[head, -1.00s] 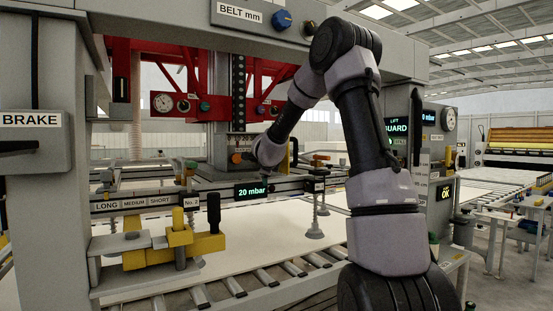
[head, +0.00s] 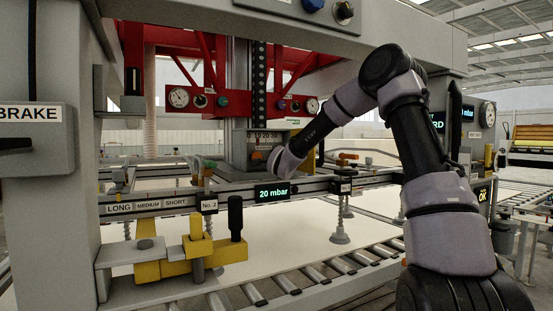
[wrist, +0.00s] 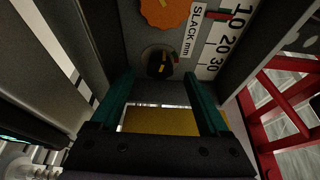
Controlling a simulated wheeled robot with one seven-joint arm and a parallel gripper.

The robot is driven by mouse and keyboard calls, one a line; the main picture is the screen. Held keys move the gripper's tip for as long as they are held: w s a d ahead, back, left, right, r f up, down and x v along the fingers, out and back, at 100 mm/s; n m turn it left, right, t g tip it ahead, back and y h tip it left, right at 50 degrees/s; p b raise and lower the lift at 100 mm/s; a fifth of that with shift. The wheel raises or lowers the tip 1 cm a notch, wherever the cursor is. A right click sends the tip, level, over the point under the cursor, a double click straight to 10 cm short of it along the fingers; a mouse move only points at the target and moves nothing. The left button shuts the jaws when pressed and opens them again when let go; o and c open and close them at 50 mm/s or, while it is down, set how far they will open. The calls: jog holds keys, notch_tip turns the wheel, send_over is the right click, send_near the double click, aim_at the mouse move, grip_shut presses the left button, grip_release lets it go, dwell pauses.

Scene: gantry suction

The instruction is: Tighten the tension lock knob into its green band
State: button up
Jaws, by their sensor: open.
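In the wrist view, a round black knob (wrist: 158,62) with a yellow pointer line sits on a dark panel, just beyond and between my fingertips. It looks like the lock knob, but no label on it is readable. A larger orange knob (wrist: 165,10) is above it, cut by the top edge. My gripper (wrist: 157,80) is open, its two dark green fingers apart, with no visible contact on the black knob. In the head view my gripper's jaws are hidden at the panel, where the orange knob (head: 256,155) shows.
A SLACK mm scale (wrist: 225,35) stands right of the knobs, with a red marker near 10. Grey walls close in on the left, and a red frame (wrist: 290,110) is at right. In the head view, the 20 mbar rail (head: 273,192) runs below the panel.

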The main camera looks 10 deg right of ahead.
jog(key=shift+w, duration=1.5)
grip_shut()
jog(key=shift+r+m+g, duration=0.15)
jog(key=shift+m+g, duration=0.35)
jog(key=shift+m, duration=0.7)
jog(key=shift+d+m+g+y, duration=0.1)
jog(key=shift+m+g+y, duration=0.4)
jog(key=shift+m, duration=0.6)
